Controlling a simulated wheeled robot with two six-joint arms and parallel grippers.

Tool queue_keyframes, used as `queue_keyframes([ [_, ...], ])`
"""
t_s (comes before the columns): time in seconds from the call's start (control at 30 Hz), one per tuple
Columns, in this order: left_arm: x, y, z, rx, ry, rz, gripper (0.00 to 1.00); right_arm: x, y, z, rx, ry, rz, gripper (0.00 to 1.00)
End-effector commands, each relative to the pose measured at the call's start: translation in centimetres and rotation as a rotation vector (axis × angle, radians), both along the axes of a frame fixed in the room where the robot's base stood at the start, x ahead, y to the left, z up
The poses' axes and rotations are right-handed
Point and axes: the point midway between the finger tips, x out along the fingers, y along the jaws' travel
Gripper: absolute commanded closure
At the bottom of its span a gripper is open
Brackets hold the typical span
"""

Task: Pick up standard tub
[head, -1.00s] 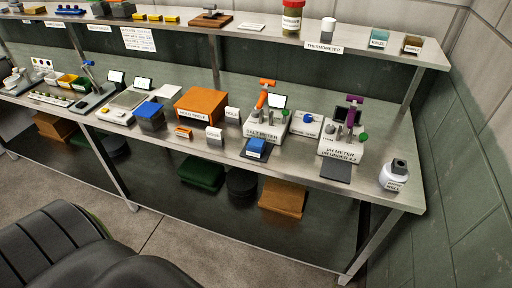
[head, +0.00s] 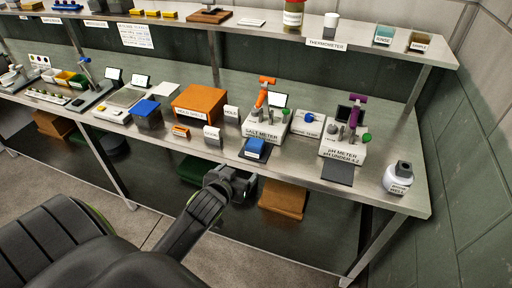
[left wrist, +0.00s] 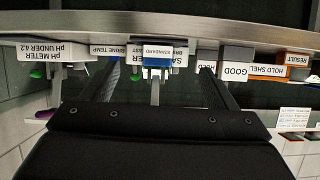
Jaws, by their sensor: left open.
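The standard tub (head: 255,149) is a small blue-topped tub near the front edge of the bench, in front of the salt meter (head: 264,127). In the left wrist view, which is upside down, the blue tub with its white label (left wrist: 158,60) shows between my fingers, farther off. My left gripper (head: 236,180) is open and empty, in front of the bench edge and below the tub in the head view, apart from it. My right gripper is not in view.
The pH meter (head: 342,147) and a dark pad (head: 337,172) stand right of the tub. A white-grey block (head: 212,137) and an orange box (head: 199,104) stand left. An upper shelf (head: 270,34) runs behind. The bench front edge (head: 290,179) lies between gripper and tub.

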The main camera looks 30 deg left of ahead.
Motion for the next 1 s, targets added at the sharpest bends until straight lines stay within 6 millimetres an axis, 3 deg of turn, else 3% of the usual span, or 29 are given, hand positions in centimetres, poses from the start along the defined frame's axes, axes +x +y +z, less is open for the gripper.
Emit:
queue_keyframes([
  [0.03, 0.0, -0.2, 1.7, -0.001, -0.032, -0.002, 0.2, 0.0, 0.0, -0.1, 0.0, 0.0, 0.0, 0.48],
  [0.1, -0.1, -0.4, 3.2, -0.005, -0.059, -0.001, 0.2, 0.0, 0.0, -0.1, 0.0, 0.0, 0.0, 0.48],
  [0.23, 0.1, -0.6, 4.3, -0.008, -0.081, 0.0, 0.2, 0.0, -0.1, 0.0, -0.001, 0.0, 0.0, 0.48],
  [1.0, 10.2, 1.9, 0.6, -0.007, -0.08, 0.001, 0.2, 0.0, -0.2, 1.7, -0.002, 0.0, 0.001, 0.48],
])
